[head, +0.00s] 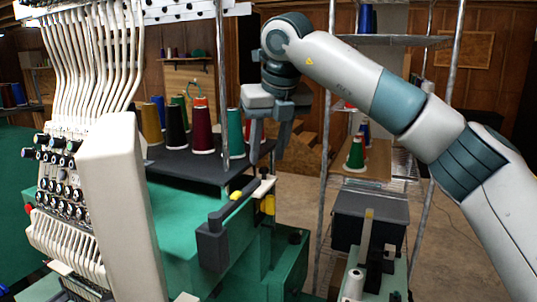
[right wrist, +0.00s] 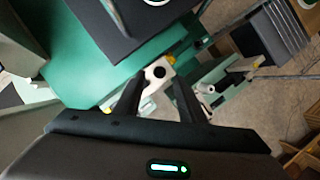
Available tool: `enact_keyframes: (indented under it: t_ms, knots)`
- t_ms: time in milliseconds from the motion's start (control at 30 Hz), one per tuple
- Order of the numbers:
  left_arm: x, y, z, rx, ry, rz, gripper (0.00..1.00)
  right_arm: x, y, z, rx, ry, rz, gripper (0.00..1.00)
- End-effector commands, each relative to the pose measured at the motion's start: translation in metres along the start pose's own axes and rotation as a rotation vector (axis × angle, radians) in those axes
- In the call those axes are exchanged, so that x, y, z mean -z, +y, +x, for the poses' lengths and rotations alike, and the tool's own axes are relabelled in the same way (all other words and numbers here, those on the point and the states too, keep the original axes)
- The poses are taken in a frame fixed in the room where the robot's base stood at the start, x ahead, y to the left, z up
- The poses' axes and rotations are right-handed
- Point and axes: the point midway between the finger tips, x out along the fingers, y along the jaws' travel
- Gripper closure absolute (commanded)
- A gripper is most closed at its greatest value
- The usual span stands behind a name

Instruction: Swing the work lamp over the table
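The work lamp appears to be the dark grey box-shaped head (head: 212,246) on a short arm with a yellow sleeve (head: 236,196), at the front edge of the green machine table (head: 185,212). The arm runs up right to a pale bracket with a black top. My right gripper (head: 267,152) points down just above that bracket, its fingers apart and nothing between them in the head view. In the right wrist view, the pale piece with a round black knob (right wrist: 155,73) shows beyond the open fingers (right wrist: 157,92); contact cannot be told. My left gripper is not in view.
Several thread cones, one of them dark red (head: 202,128), stand on a dark shelf (head: 190,166) behind the lamp. The white machine head (head: 122,205) stands at left. A metal post rises beside the gripper.

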Motion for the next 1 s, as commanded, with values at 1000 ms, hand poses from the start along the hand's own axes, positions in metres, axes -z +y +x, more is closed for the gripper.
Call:
enact_keyframes:
  t_ms: [1000]
  knots:
    - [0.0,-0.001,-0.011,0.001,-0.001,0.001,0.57,0.0,0.0,0.032,0.001,0.0,0.002,1.0]
